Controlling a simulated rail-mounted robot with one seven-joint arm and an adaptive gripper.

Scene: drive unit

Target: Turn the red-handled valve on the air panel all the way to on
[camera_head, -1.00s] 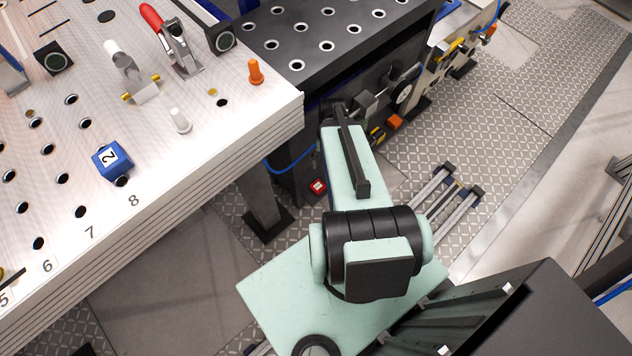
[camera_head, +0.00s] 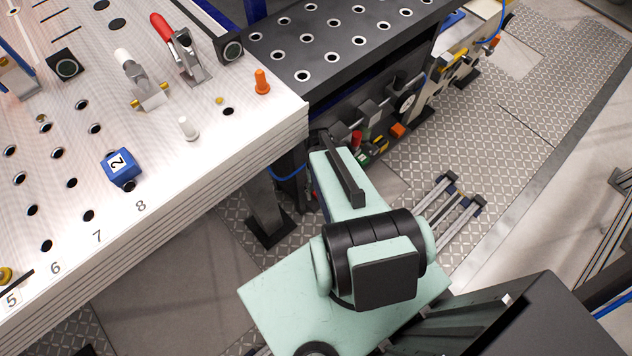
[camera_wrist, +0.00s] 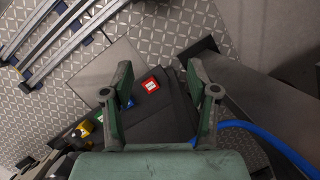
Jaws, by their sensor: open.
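My gripper (camera_wrist: 160,82) is open in the wrist view, with two dark green fingers well apart and nothing between their pads. Beyond the fingertips is a red square with a white label (camera_wrist: 151,86), on or above a dark surface; I cannot tell whether it belongs to the valve. In the head view my gripper is hidden behind my pale green arm and the bench. A small red upright part (camera_head: 356,139) shows beside the dark equipment under the bench; I cannot tell whether it is the valve handle. No valve handle is clearly recognisable.
A blue hose (camera_wrist: 268,138) curves at the right in the wrist view. A dark post foot (camera_head: 270,226) stands left of my arm. The white perforated bench (camera_head: 60,235) carries a red-handled clamp (camera_head: 161,28). Rails (camera_head: 440,205) lie on the patterned floor.

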